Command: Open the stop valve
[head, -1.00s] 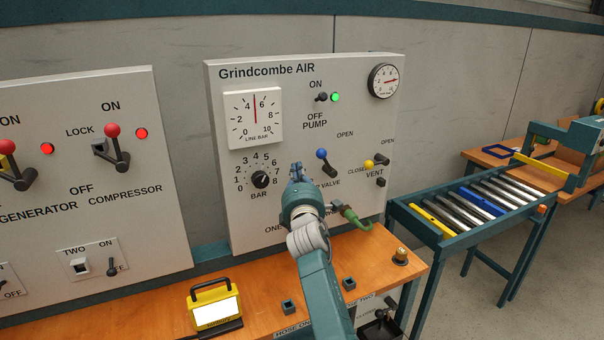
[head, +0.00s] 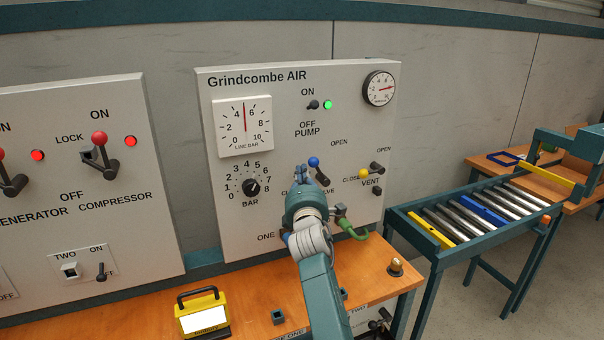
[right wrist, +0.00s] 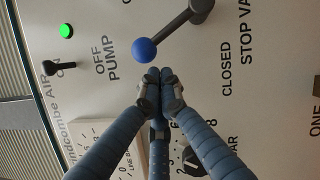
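The stop valve on the Grindcombe AIR panel (head: 222,185) has a dark lever with a blue ball knob (head: 313,162). The lever points up and slightly left from its pivot; the OPEN label is to its upper right. My right gripper (head: 301,172) is just left of and slightly below the knob and hides part of the CLOSED and STOP VALVE lettering. In the right wrist view the fingertips (right wrist: 159,78) are together with nothing between them, close to the blue knob (right wrist: 143,50) but seemingly not touching it. My left gripper is not in view.
The yellow-knobbed vent lever (head: 364,174) is right of the stop valve. A green hose fitting (head: 352,230) sticks out below. The pump switch (head: 313,105) is above, beside a lit green lamp. A yellow work lamp (head: 203,314) stands on the orange bench (head: 250,286).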

